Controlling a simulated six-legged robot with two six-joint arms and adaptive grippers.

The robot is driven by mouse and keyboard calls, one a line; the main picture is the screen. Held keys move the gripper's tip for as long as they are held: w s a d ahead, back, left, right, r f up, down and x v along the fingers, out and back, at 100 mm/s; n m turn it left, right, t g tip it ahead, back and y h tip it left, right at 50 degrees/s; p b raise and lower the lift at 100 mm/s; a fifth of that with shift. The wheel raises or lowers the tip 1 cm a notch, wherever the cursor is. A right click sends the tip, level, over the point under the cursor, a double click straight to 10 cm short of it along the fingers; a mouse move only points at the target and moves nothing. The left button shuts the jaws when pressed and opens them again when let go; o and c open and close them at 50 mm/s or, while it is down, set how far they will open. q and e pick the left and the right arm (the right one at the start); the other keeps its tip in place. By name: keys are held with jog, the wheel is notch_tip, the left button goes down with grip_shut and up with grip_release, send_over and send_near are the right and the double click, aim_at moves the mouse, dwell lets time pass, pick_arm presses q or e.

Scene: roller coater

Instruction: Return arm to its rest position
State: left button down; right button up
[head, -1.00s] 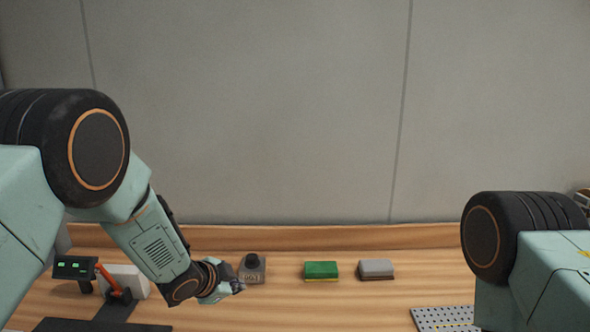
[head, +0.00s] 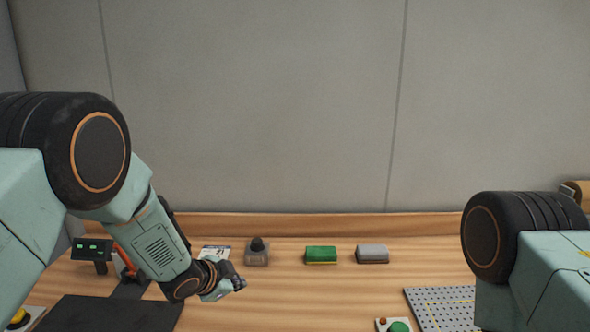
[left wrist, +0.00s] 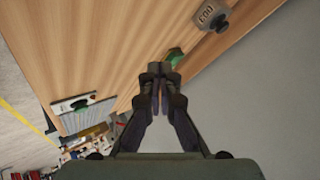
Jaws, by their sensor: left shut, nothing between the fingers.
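My left arm (head: 155,240) comes in from the left in the head view, bent and reaching down to the right. My left gripper (head: 238,283) is above the wooden bench. In the left wrist view the left gripper (left wrist: 158,70) has its fingers together with nothing between them. My right arm (head: 490,235) shows at the right edge of the head view; its gripper is out of view.
On the wooden bench (head: 300,295) stand a grey block with a black knob (head: 257,254), a green sponge-like block (head: 321,255) and a grey block (head: 372,254). A perforated plate (head: 440,306) and a green button box (head: 397,326) are at the right. A dark plate (head: 110,313) is at the left.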

pick_arm(q)
jog(key=s+a+f+n+g+y+b, duration=0.1)
jog(key=s+a+f+n+g+b, duration=0.2)
jog(key=s+f+b, duration=0.4)
jog(key=s+a+f+n+g+y+b, duration=0.1)
jog(key=s+f+n+b, duration=0.5)
jog(key=s+f, duration=1.2)
jog(key=s+a+f+n+g+y+b, duration=0.2)
jog(key=s+a+f+n+g+b, duration=0.2)
jog(key=s+f+b, duration=0.4)
jog(key=s+a+f, duration=0.1)
jog(key=s+f, duration=0.4)
jog(key=s, duration=0.8)
jog(key=shift+s+n+g+b, duration=0.3)
jog(key=shift+b, duration=0.05)
